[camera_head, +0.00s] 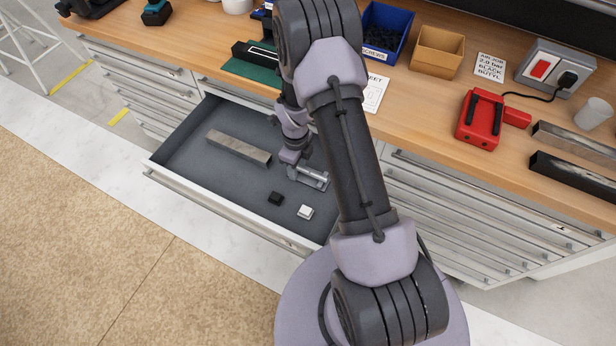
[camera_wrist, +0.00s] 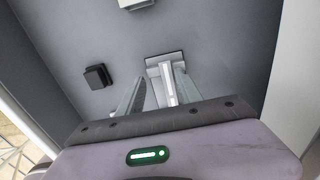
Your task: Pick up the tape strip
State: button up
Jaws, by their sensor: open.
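No piece in view can be named as the tape strip with certainty. A pale narrow strip on a small grey rectangular piece (camera_wrist: 168,72) lies on the floor of the open drawer (camera_head: 185,188). In the wrist view it shows between and beyond the fingers of my gripper (camera_wrist: 160,84). The fingers are apart, with nothing visibly clamped. In the head view my gripper (camera_head: 308,177) reaches down into the drawer's right part, and the arm hides some of that area. Whether the fingers touch the piece cannot be told.
A long grey-brown bar (camera_head: 238,148), a small black block (camera_head: 275,198) and a small white block (camera_head: 305,212) lie in the drawer. Drawer walls enclose the gripper. The workbench (camera_head: 205,45) above carries a blue bin (camera_head: 388,28), a cardboard box (camera_head: 437,52) and a red tool (camera_head: 480,118).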

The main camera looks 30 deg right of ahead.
jog(key=shift+f, duration=0.1)
grip_shut()
dwell(0.5)
jog(key=shift+r, duration=0.45)
jog(key=r, duration=0.1)
jog(key=r+p, duration=0.2)
jog(key=shift+s+a+r, duration=0.15)
jog(key=shift+s+a, duration=0.1)
jog(key=shift+a, duration=0.1)
jog(key=s+a+r+p, duration=0.4)
jog(key=s+a, duration=0.5)
jog(key=a, duration=0.3)
jog(key=shift+s+r+p, duration=0.15)
jog(key=shift+r+p, duration=0.2)
jog(key=shift+r, duration=0.2)
